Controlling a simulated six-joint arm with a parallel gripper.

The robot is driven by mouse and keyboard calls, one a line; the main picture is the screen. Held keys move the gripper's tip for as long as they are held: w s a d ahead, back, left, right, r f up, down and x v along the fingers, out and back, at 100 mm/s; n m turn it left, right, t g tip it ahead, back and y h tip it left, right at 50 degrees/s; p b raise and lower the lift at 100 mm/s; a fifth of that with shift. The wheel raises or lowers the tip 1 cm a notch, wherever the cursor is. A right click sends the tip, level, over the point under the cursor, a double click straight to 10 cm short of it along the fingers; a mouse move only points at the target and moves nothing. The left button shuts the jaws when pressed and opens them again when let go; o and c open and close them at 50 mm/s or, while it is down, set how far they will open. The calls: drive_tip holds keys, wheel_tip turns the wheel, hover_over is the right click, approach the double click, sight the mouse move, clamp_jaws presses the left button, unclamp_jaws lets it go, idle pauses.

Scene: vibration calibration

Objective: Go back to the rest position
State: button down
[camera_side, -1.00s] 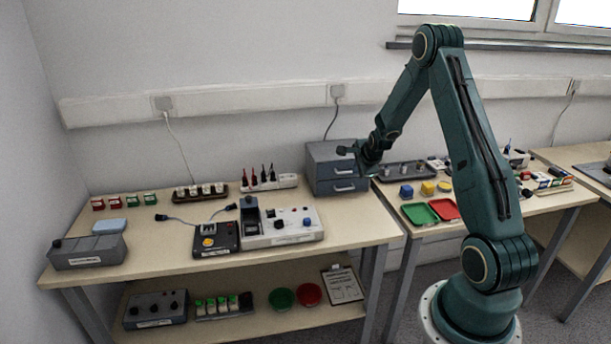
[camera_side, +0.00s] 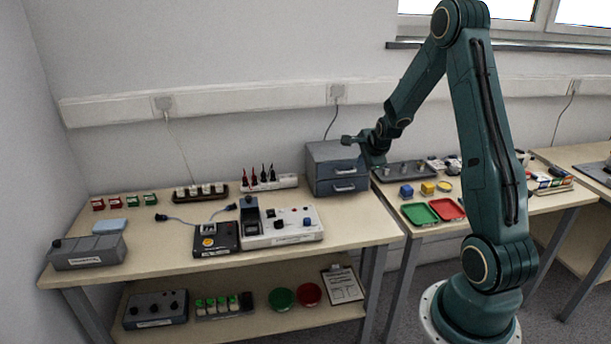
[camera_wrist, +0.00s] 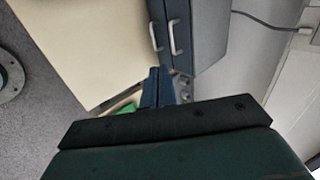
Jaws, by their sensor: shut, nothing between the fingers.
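My gripper (camera_side: 350,140) is shut and empty. In the side view it hangs in the air in front of the wall, by the top of the grey drawer cabinet (camera_side: 335,168). In the wrist view my gripper's fingers (camera_wrist: 158,88) point toward the bench, with the drawer cabinet (camera_wrist: 195,35) and its two handles just beyond them. My arm is bent with its elbow high at the upper right of the side view.
The left bench (camera_side: 350,228) carries a control unit (camera_side: 282,222), a grey box (camera_side: 88,250) and racks. The right bench holds green (camera_side: 419,213) and red trays (camera_side: 447,208) and small blocks. The air above the left bench is clear.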

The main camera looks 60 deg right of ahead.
drive_tip(key=s+a+r+n+y, duration=0.1)
drive_tip(key=a+r+n, duration=0.55)
drive_tip(key=a, duration=0.45)
drive_tip(key=s+a+r+n+y, duration=0.1)
drive_tip(key=a+r+n+y, duration=0.1)
drive_tip(key=a+r+n, duration=0.55)
drive_tip(key=s+a+r+n+y, duration=0.1)
drive_tip(key=s+a+r+n, duration=0.1)
drive_tip(key=s+a+n, duration=0.4)
drive_tip(key=s+a+r+n+y, duration=0.1)
drive_tip(key=s+a+r+n, duration=0.1)
drive_tip(key=s+a+n, duration=0.4)
drive_tip(key=s+a, duration=0.5)
drive_tip(key=a, duration=0.1)
drive_tip(key=shift+s+r, duration=0.25)
drive_tip(key=shift+s, duration=0.1)
drive_tip(key=shift+w, duration=0.1)
